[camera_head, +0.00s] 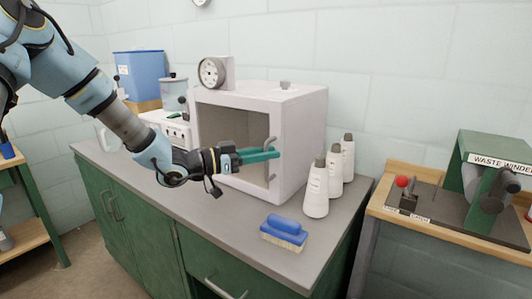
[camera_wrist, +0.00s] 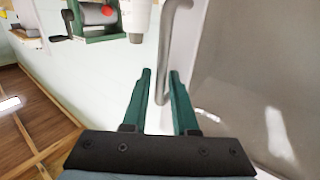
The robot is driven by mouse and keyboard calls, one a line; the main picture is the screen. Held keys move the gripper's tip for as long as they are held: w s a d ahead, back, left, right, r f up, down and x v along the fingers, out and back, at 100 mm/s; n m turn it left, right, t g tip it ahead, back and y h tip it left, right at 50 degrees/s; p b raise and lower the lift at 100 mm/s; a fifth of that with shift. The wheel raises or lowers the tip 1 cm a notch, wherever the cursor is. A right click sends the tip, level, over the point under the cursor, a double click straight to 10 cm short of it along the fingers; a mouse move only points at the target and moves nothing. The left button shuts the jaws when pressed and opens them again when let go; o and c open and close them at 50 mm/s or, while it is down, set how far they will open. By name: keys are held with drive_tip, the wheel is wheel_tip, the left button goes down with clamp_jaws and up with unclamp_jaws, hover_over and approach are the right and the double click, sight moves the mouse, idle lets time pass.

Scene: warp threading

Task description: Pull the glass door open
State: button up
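A white box-shaped cabinet (camera_head: 303,140) stands on the counter, with a dark glass door (camera_head: 225,122) across its front. The door looks shut. Its grey handle (camera_head: 271,177) is near the door's right edge, with its middle hidden behind my green fingers. My gripper (camera_head: 276,153) points right at handle height. In the wrist view the handle (camera_wrist: 176,30) runs down between the tips of my two fingers (camera_wrist: 160,76), closer to the right one. The fingers are apart, with a gap beside the bar. I cannot tell whether either finger touches it.
A blue brush (camera_head: 284,230) lies on the counter (camera_head: 225,215) in front. A dial gauge (camera_head: 213,73) sits on the cabinet. A winder bench (camera_head: 450,240) is at the right. The counter's front strip is mostly clear.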

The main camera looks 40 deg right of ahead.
drive_tip(key=shift+c, duration=0.4)
clamp_jaws()
idle(0.9)
